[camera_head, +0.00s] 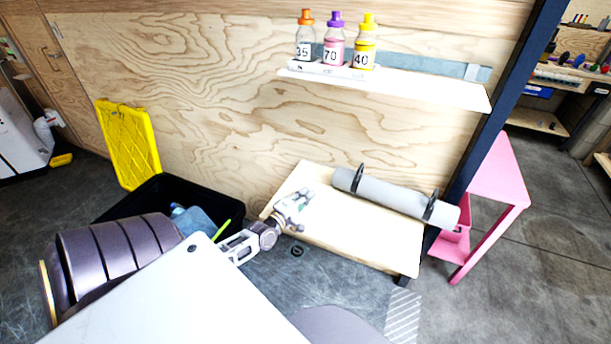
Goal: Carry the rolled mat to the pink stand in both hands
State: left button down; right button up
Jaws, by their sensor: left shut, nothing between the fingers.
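The rolled mat (390,193) is a grey cylinder with two black straps. It lies along the back edge of a low, pale wooden bench (345,240). The pink stand (499,170) is on the floor to the right of the bench, partly behind a dark post. My left gripper (304,194) is over the left end of the bench, to the left of the mat and apart from it. It is shut and empty. My right gripper is not in view.
A wall shelf (420,86) above the bench holds three numbered bottles (334,45). The dark post (503,95) stands between bench and stand. A black crate (140,197) with a yellow lid (128,145) is at left.

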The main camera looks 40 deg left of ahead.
pick_arm(q)
jog(key=shift+s, duration=0.2)
jog(key=c, duration=1.4)
grip_release()
jog(key=shift+c, duration=0.2)
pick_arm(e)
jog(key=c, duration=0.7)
pick_arm(q)
jog(key=shift+s, duration=0.1)
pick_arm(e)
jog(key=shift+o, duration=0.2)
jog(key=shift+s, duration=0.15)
